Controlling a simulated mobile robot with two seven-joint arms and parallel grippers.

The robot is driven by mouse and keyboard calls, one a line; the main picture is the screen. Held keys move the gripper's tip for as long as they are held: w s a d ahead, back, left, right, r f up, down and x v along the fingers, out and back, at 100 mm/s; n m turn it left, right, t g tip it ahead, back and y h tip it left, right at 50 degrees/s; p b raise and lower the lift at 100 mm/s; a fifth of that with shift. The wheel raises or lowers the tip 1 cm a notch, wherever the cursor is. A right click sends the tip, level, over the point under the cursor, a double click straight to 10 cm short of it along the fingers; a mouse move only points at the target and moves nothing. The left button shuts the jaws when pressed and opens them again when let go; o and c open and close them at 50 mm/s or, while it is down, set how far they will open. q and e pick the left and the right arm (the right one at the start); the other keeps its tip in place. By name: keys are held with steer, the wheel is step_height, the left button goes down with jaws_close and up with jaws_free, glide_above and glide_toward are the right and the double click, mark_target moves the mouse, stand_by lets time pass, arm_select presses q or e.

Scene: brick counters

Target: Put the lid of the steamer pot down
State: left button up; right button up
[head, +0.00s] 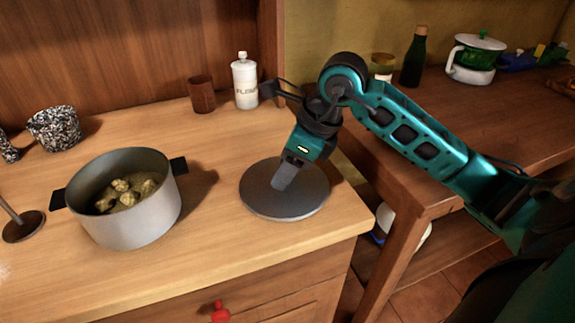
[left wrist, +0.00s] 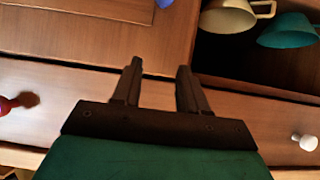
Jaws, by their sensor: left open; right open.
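The steamer pot (head: 140,218) stands without its lid on the wooden counter at the left in the head view, with lumpy yellowish food (head: 128,192) inside. The round grey lid (head: 300,203) lies flat on the counter to the right of the pot, near the counter's right edge. My right gripper (head: 283,185) points down over the middle of the lid and is open; its fingertips are close to the lid, and I cannot tell whether they touch it. My left gripper (left wrist: 157,75) is open and empty in the left wrist view, in front of wooden drawer fronts.
A white flour bottle (head: 245,82) and a brown cup (head: 201,95) stand behind the lid. A speckled container (head: 54,128) is at the far left. A second counter at the right holds a green-and-white pot (head: 474,62) and a dark bottle (head: 414,58).

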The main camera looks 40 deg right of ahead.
steer(key=shift+r, duration=0.1)
steer(key=shift+r, duration=0.2)
arm_select(q)
steer(key=shift+s+a+r+p, duration=0.15)
steer(key=shift+a+r+p, duration=0.2)
steer(key=shift+p, duration=0.4)
arm_select(e)
steer(key=v, duration=1.2)
arm_select(q)
steer(key=shift+s, duration=0.1)
arm_select(e)
steer(key=shift+s+f, duration=0.1)
steer(key=shift+f, duration=0.05)
